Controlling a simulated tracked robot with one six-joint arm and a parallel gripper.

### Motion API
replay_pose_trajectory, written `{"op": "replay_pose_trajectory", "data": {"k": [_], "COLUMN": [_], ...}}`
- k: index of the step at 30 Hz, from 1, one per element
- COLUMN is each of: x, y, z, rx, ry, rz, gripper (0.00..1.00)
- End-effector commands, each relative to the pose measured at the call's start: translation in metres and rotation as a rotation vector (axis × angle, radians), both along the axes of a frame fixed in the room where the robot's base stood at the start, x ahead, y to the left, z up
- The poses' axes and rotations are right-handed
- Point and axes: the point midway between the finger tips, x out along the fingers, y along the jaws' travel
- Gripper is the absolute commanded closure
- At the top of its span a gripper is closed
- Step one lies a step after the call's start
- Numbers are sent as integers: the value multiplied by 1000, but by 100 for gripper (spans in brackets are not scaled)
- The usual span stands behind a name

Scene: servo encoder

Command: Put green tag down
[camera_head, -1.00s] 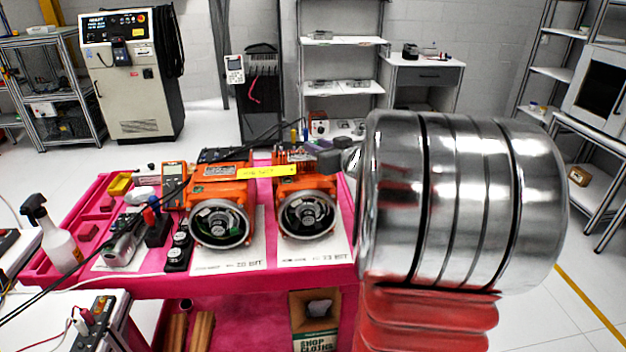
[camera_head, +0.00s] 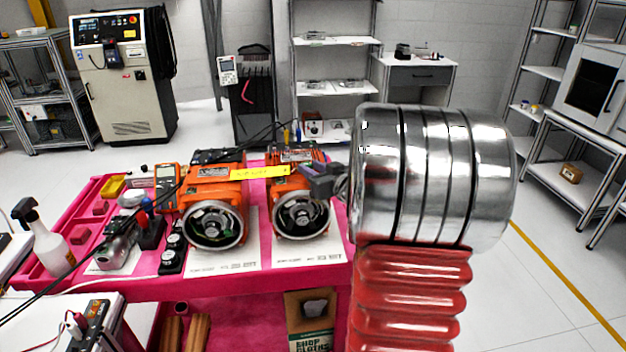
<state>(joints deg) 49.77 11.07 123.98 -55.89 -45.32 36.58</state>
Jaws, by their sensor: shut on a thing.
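My gripper (camera_head: 312,178) is the dark grey end to the left of my large metal arm link, over the right-hand orange motor unit (camera_head: 298,203). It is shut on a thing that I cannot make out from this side. No green tag can be made out. A yellow tag (camera_head: 260,173) with dark lettering spans the gap between the tops of the left-hand orange motor unit (camera_head: 212,200) and the right-hand one. Its right end is close to the gripper's left side, with a small gap in the picture. My arm hides the bench's right side.
A pink bench (camera_head: 130,287) carries both units on white sheets (camera_head: 222,262). Left of them are a multimeter (camera_head: 167,186), a grey clamp-like device (camera_head: 117,247) and a spray bottle (camera_head: 44,240). A dark cable crosses the left side. Below is a shop cloths box (camera_head: 309,341).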

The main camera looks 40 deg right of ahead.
Motion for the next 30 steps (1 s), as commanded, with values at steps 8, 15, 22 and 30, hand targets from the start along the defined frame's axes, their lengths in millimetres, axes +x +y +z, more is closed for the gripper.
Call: {"op": "replay_pose_trajectory", "data": {"k": [8,15,22,30], "x": [-1,-1,-1,-1], "y": [0,-1,-1,-1], "z": [-32,-33,-35,-35], "rx": [2,1,1,1], "ry": [3,1,1,1], "rz": [-1,-2,-2,-3], "gripper": [95,95,70,56]}}
